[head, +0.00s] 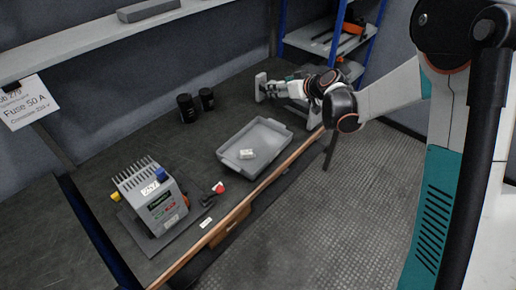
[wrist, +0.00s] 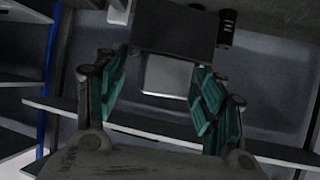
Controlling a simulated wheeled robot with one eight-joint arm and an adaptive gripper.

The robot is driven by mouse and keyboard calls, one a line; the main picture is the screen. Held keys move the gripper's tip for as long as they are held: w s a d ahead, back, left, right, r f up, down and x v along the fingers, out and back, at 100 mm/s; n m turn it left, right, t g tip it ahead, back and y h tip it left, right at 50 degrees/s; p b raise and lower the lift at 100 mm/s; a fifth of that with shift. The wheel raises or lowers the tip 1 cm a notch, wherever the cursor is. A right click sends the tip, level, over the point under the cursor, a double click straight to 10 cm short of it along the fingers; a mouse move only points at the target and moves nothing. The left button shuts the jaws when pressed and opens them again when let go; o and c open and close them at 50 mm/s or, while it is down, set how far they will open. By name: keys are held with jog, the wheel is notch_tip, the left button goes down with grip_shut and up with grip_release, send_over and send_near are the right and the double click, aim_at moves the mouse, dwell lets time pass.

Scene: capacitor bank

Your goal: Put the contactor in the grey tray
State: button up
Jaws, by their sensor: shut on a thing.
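My gripper (head: 272,87) is beyond the tray, toward the back right of the bench. It is shut on a pale grey block (head: 260,87), which appears to be the contactor. In the wrist view, the teal finger pads of my gripper (wrist: 158,82) stand on both sides of this block, whose light face (wrist: 167,77) shows. Whether it touches the bench is unclear.
Two black cylinders (head: 187,108) (head: 206,99) stand behind the tray. A grey finned device (head: 151,201) with a blue knob is at the left, near a red-ended tool (head: 218,188). A blue-posted shelf (head: 335,40) stands behind my arm. The bench between tray and gripper looks clear.

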jog(key=n+y, duration=0.1)
send_over(264, 140)
notch_tip(264, 140, down, 2)
jog(key=f, duration=0.1)
jog(key=shift+g, duration=0.4)
jog(key=shift+d+f+b, duration=0.1)
jog(key=shift+f+b, duration=3.5)
jog(key=shift+f, duration=5.85)
jog(key=shift+r, duration=0.1)
jog(key=o, duration=1.6)
